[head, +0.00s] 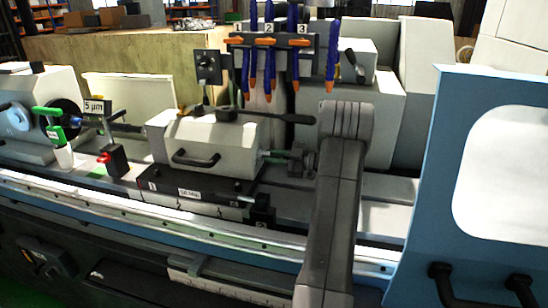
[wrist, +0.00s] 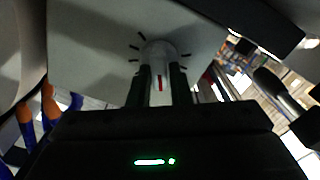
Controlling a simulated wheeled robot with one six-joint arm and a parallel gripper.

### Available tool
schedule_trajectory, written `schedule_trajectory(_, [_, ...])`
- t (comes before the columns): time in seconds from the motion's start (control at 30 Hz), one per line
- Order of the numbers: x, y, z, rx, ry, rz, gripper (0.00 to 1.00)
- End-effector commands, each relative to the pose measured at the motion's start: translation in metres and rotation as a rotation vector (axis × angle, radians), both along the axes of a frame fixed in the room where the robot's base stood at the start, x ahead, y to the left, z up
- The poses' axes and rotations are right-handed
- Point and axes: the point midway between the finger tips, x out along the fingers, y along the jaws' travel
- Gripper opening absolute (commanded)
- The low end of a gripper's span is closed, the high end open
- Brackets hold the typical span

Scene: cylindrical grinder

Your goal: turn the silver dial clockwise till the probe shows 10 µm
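In the wrist view the silver dial (wrist: 159,57) stands out from a pale grey face with short black tick marks around part of its edge. A red line on the dial faces the camera. My gripper (wrist: 159,83) has its two dark fingers closed on either side of the dial, seemingly touching it. In the head view the dial cannot be made out; my arm ends close to the right end of the grey housing (head: 208,135). The probe's readout (head: 93,106) is a small white label reading 5 µm at the left.
A black lever lies across the housing's top, and a black handle (head: 193,159) is on its front. A blue machine door (head: 440,150) is at the right.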

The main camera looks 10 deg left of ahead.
Motion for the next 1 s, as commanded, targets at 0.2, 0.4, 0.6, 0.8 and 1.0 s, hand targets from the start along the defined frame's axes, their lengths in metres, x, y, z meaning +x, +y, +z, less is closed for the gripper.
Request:
schedule_trajectory(0.2, [0.000,0.000,0.000,0.000,0.000,0.000,0.36])
schedule_trajectory(0.4, [0.000,-0.003,0.000,0.000,-0.001,-0.001,0.36])
schedule_trajectory(0.6, [0.000,-0.030,-0.002,0.001,-0.002,-0.005,0.36])
schedule_trajectory(0.8, [-0.002,-0.077,-0.003,0.000,-0.002,-0.006,0.36])
schedule_trajectory(1.0, [-0.004,-0.116,-0.002,-0.001,-0.001,-0.004,0.36])
